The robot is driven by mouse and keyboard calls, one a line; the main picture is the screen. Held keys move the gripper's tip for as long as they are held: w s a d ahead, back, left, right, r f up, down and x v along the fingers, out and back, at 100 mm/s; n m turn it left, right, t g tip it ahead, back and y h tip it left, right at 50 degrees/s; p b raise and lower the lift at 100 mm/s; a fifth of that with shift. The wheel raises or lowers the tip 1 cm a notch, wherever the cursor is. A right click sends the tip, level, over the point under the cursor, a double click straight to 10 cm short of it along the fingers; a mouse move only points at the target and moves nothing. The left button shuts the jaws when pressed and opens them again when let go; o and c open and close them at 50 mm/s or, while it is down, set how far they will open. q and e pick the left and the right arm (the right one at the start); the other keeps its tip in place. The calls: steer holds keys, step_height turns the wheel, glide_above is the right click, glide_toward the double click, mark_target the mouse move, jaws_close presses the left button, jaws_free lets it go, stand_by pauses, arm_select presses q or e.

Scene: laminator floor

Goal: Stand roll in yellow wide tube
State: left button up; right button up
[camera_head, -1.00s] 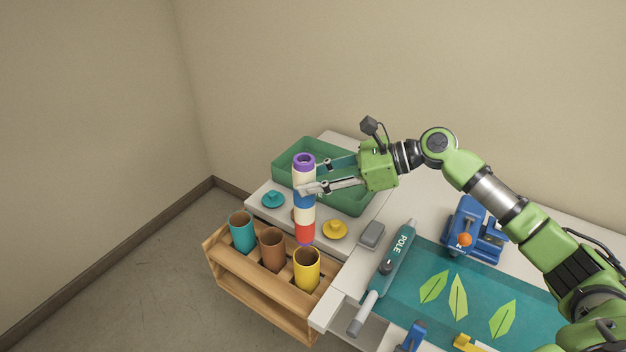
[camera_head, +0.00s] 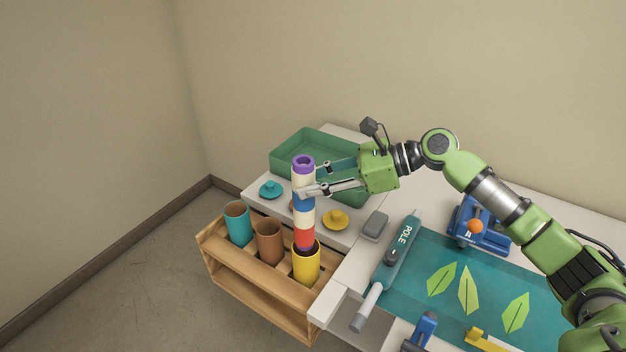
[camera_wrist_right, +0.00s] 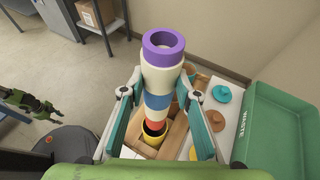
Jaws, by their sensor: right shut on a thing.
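The roll (camera_head: 303,204) is a tall upright cylinder with purple, cream, blue and red bands. My right gripper (camera_head: 305,191) is shut on it at its upper part. The yellow wide tube (camera_head: 306,266) stands in the wooden rack at the right end. The roll's lower end is at the tube's mouth and looks partly inside it; how deep is hidden. In the right wrist view the roll (camera_wrist_right: 160,80) stands between my fingers, with the yellow rim (camera_wrist_right: 154,136) around its lower end. In the left part of the right wrist view, a green arm of mine, the left gripper (camera_wrist_right: 30,105), shows small.
The wooden rack (camera_head: 262,288) also holds a teal tube (camera_head: 237,225) and a brown tube (camera_head: 268,243). Teal (camera_head: 270,189) and yellow (camera_head: 335,219) caps lie on the table behind. A green waste bin (camera_head: 290,150), grey block (camera_head: 374,226) and teal pole tool (camera_head: 393,260) are near.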

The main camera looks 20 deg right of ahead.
steer(key=shift+f+b, duration=2.8)
steer(key=shift+f, duration=6.65)
steer(key=o, duration=1.2)
steer(key=o, duration=0.8)
